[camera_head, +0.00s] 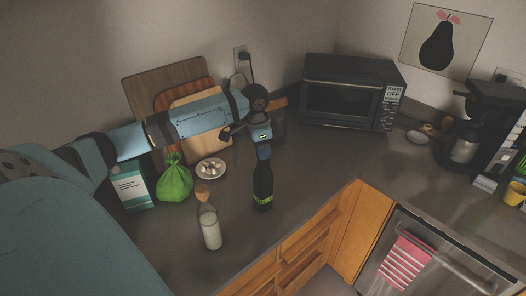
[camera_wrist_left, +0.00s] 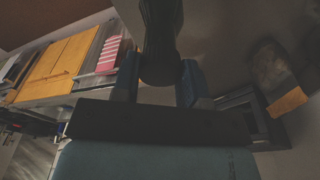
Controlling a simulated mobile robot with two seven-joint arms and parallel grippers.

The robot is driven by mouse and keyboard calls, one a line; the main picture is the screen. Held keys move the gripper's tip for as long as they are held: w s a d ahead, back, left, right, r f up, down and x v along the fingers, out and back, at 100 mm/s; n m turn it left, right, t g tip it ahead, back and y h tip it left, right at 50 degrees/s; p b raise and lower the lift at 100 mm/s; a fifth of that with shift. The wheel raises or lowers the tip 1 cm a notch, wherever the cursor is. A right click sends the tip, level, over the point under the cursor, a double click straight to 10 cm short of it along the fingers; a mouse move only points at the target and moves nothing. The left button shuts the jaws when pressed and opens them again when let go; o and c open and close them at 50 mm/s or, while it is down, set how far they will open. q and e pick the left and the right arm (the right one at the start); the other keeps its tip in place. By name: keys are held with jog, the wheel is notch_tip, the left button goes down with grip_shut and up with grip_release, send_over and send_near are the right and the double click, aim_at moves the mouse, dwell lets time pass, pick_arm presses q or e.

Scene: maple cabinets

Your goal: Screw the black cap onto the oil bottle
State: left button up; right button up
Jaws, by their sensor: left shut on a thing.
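The oil bottle (camera_head: 263,185), dark with a green band low down, stands upright on the grey counter. My left gripper (camera_head: 264,152) points down at the top of this bottle, its blue fingers around the top end. In the left wrist view the left gripper (camera_wrist_left: 158,80) is shut on a dark rounded piece, which I take for the black cap, in line with the dark bottle (camera_wrist_left: 160,25). The fingers hide the join, so I cannot tell how the cap sits on the neck. My right gripper is not in view.
A corked glass bottle (camera_head: 210,228) with white contents stands left of the oil bottle. A small plate (camera_head: 211,169), a green bag (camera_head: 174,182) and a carton (camera_head: 131,186) are farther left.

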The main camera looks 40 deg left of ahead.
pick_arm(q)
jog(key=shift+m, duration=0.9)
jog(key=m, duration=0.5)
jog(key=shift+f+g+h, duration=0.1)
jog(key=shift+g+h, duration=0.2)
jog(key=shift+g, duration=0.1)
jog(key=shift+m, duration=0.5)
jog(key=shift+f, duration=0.1)
jog(key=m, duration=0.6)
jog(key=shift+w+f+g, duration=0.1)
jog(key=shift+g, duration=0.3)
